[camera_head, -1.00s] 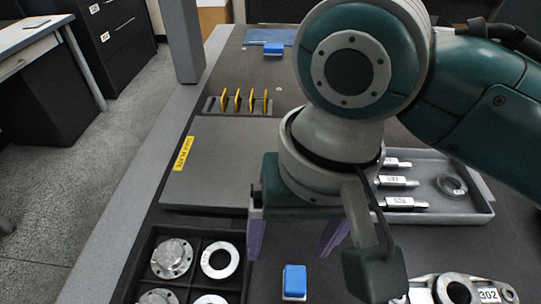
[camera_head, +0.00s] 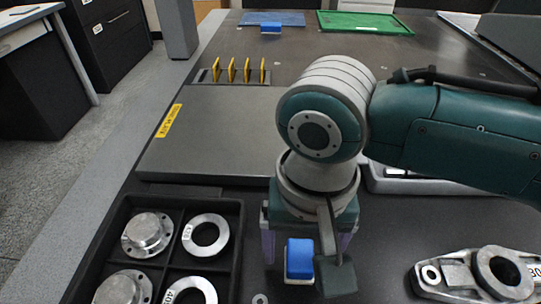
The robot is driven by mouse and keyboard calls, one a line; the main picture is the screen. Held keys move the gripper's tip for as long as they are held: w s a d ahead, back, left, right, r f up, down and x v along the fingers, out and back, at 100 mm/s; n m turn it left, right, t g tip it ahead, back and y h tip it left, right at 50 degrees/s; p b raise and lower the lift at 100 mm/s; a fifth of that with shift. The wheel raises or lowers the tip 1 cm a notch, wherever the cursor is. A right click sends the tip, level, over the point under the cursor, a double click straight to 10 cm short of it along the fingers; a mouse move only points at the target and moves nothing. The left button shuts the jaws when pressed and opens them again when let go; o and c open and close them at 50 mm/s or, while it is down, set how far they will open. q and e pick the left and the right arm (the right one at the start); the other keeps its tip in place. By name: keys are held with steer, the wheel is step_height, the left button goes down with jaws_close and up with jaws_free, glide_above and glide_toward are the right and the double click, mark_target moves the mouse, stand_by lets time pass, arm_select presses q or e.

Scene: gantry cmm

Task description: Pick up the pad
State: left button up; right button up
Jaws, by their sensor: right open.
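A blue pad with a white lower part (camera_head: 299,262) lies on the dark table near the bottom middle. My right gripper (camera_head: 306,246) points down just behind and above it, with one purple finger on each side of the pad as seen here. The fingers are open and hold nothing. Their tips are partly hidden, so I cannot tell how high they are above the table. A second, similar blue piece (camera_head: 270,28) lies far off at the back. My left gripper is not in view.
A black divided tray (camera_head: 236,210) with metal flanges and rings stands left of the pad. A grey plate (camera_head: 215,130) and a rack of yellow pieces (camera_head: 232,73) lie behind it. A metal bracket (camera_head: 480,274) lies at right. A green tray (camera_head: 365,22) is at the back.

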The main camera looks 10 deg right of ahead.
steer(key=shift+f, duration=0.85)
steer(key=shift+c, duration=0.3)
jaws_close()
